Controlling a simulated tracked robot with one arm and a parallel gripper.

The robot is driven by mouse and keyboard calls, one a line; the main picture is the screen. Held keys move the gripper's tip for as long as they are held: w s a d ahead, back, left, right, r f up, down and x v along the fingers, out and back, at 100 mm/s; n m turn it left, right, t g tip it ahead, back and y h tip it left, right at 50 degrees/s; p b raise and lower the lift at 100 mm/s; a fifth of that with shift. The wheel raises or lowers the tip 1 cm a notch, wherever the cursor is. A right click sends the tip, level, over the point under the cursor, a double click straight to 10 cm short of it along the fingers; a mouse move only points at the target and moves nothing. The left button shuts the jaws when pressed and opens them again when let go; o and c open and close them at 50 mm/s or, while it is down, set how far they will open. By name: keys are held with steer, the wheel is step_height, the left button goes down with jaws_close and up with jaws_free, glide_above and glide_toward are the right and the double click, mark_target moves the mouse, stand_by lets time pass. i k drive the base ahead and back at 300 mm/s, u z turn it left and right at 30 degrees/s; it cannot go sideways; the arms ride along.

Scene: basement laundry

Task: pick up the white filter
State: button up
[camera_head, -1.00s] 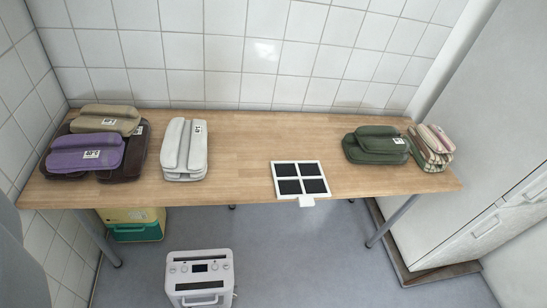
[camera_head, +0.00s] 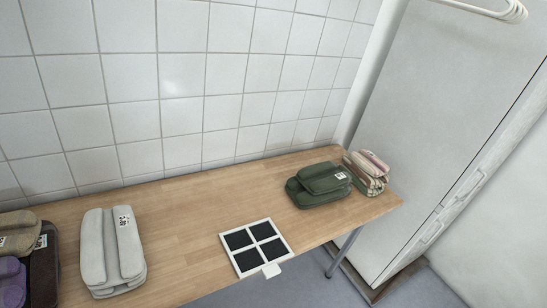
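The white filter (camera_head: 272,270) is a flat white square frame with four dark panels and a small white tab on its front side. It lies flat on the wooden table (camera_head: 190,200), at the front edge, with the tab pointing toward the room. Nothing touches it. My gripper does not show in the view, so its fingers and distance to the filter cannot be seen.
A folded white bundle (camera_head: 112,251) lies left of the filter. A green bundle (camera_head: 319,186) and a plaid one (camera_head: 366,172) lie to its right. Purple (camera_head: 11,281) and olive (camera_head: 18,234) bundles sit far left. A tall grey cabinet (camera_head: 440,120) stands right; tiled wall behind.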

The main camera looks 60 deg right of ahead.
mark_target(252, 248)
steer(key=z, duration=1.5)
steer(key=k, duration=0.6)
steer(key=z, duration=0.05)
steer(key=i, duration=0.6)
steer(key=u, duration=0.1)
